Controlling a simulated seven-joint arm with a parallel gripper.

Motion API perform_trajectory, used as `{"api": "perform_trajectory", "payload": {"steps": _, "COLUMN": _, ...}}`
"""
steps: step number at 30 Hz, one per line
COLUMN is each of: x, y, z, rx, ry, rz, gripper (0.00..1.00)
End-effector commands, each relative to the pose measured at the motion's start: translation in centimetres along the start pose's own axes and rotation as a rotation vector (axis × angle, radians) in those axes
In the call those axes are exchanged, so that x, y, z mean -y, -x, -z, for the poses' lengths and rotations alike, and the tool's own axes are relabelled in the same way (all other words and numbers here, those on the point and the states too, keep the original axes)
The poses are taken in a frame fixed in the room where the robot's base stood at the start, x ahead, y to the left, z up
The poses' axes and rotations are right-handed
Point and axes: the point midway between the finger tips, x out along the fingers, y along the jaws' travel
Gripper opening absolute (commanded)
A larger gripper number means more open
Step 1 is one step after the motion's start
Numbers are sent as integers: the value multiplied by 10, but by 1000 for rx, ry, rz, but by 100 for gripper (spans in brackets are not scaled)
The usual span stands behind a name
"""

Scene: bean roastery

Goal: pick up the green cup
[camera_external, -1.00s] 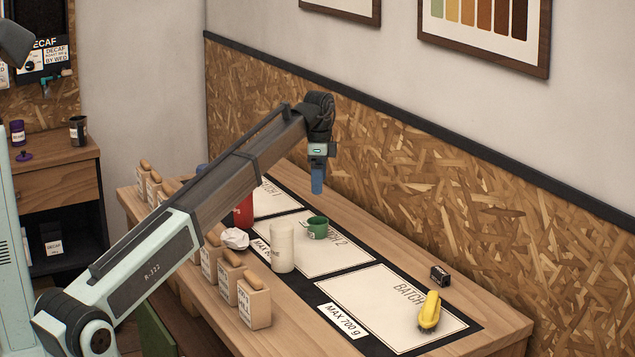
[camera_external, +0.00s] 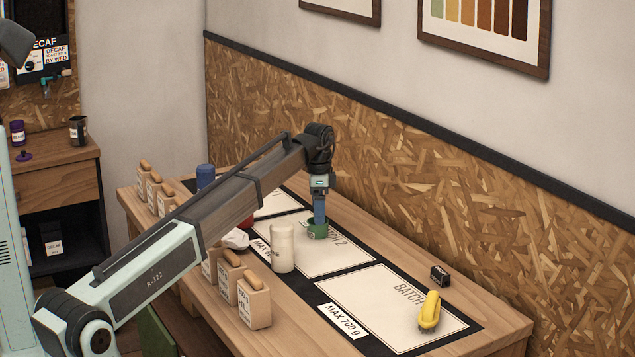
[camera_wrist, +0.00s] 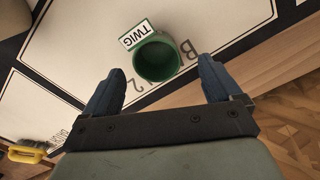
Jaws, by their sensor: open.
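The green cup (camera_external: 317,232) stands upright on the batch 2 panel (camera_external: 345,258) of the table mat. The exact height gap cannot be told.
A white canister (camera_external: 282,248) stands close left of the cup. A yellow-handled brush (camera_external: 429,312) and a small black box (camera_external: 440,275) lie to the right. A blue-topped container (camera_external: 205,176) stands behind my arm.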

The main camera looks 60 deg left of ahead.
Motion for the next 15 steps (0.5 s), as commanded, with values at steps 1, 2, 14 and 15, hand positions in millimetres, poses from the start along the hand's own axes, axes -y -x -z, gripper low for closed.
{"api": "perform_trajectory", "payload": {"steps": 1, "x": 0, "y": -2, "z": 0, "rx": 0, "ry": 0, "rz": 0, "gripper": 91}}
{"api": "perform_trajectory", "payload": {"steps": 2, "x": -1, "y": -3, "z": -1, "rx": 0, "ry": 0, "rz": 0, "gripper": 91}}
{"api": "perform_trajectory", "payload": {"steps": 14, "x": -4, "y": -47, "z": -6, "rx": -1, "ry": 1, "rz": 1, "gripper": 91}}
{"api": "perform_trajectory", "payload": {"steps": 15, "x": -4, "y": -50, "z": -6, "rx": -1, "ry": 1, "rz": 1, "gripper": 91}}
